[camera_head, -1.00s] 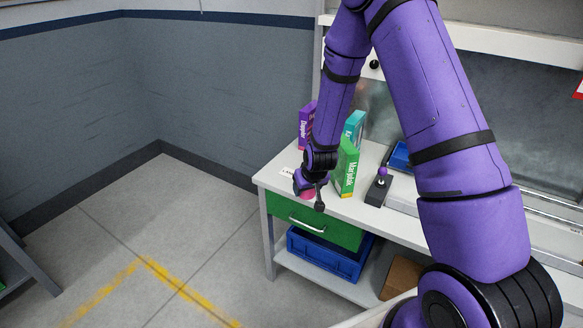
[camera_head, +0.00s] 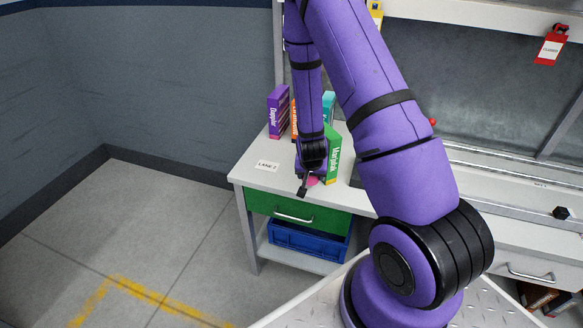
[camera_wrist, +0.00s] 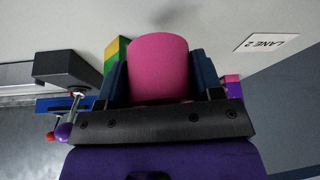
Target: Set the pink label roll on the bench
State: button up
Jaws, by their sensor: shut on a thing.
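The pink label roll (camera_head: 312,181) is between the fingers of my gripper (camera_head: 308,183), which is shut on it. In the wrist view the roll (camera_wrist: 160,62) fills the space between the two dark fingers of my gripper (camera_wrist: 160,78). The bench (camera_head: 254,179) has a pale top; the roll is over its front left part, just in front of the green box. I cannot tell whether the roll touches the top. My gripper and wrist hide part of the roll in the head view.
A green box (camera_head: 334,157) stands close behind the gripper. A purple box (camera_head: 278,112), an orange box (camera_head: 294,120) and a teal box (camera_head: 329,104) stand farther back. A "LANE 2" label (camera_head: 267,165) lies on clear benchtop to the left. In the wrist view a dark block (camera_wrist: 66,68) is left.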

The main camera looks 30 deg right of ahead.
send_over(292, 171)
jog(key=s, duration=0.1)
jog(key=shift+s+a+f, duration=0.15)
jog(key=shift+a+f, duration=0.3)
jog(key=shift+f, duration=1.8)
jog(key=shift+f, duration=0.15)
jog(key=o, duration=0.9)
jog(key=shift+o, duration=0.2)
